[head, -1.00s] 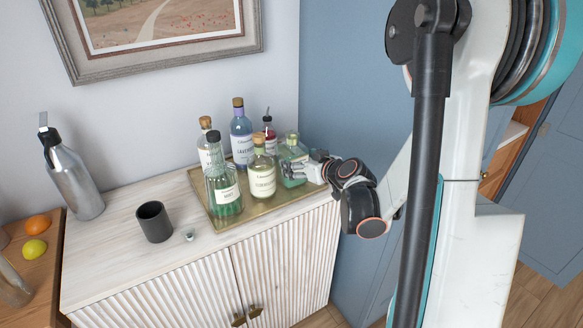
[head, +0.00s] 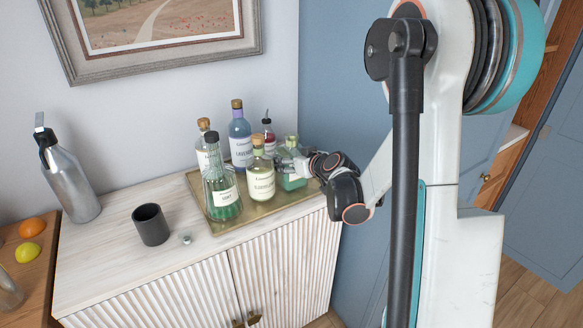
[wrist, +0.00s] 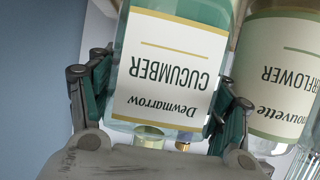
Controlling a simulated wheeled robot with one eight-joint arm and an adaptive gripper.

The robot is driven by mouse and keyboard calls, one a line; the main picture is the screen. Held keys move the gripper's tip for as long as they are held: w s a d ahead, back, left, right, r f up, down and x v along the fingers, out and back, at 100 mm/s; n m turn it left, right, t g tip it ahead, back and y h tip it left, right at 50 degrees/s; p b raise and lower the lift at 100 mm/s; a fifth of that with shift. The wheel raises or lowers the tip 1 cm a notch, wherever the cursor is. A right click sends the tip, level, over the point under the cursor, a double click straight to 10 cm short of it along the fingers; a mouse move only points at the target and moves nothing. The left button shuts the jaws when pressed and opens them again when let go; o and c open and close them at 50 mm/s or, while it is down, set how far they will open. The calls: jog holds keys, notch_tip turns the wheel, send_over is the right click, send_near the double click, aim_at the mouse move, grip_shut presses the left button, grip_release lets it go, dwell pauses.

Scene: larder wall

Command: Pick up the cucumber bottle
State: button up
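The cucumber bottle (head: 291,181), with green contents and a white label, stands at the right end of the tray. In the wrist view its label (wrist: 168,72) reads "Dewmarrow CUCUMBER", upside down. My gripper (head: 299,165) reaches it from the right, and its fingers (wrist: 161,105) lie on either side of the bottle. The fingers look open around it with very little clearance. Whether the pads touch the glass is hard to tell. In the head view the fingers and neighbouring bottles partly hide the bottle.
The elderflower bottle (head: 261,180) stands close on the left; its label edge also shows in the wrist view (wrist: 275,75). The mint bottle (head: 223,195), lavender bottle (head: 241,140) and a red bottle (head: 268,135) share the tray (head: 245,223). A dark cup (head: 150,226) stands left. A blue wall is at right.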

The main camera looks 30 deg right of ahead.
jog(key=c, duration=0.7)
jog(key=shift+r, duration=0.2)
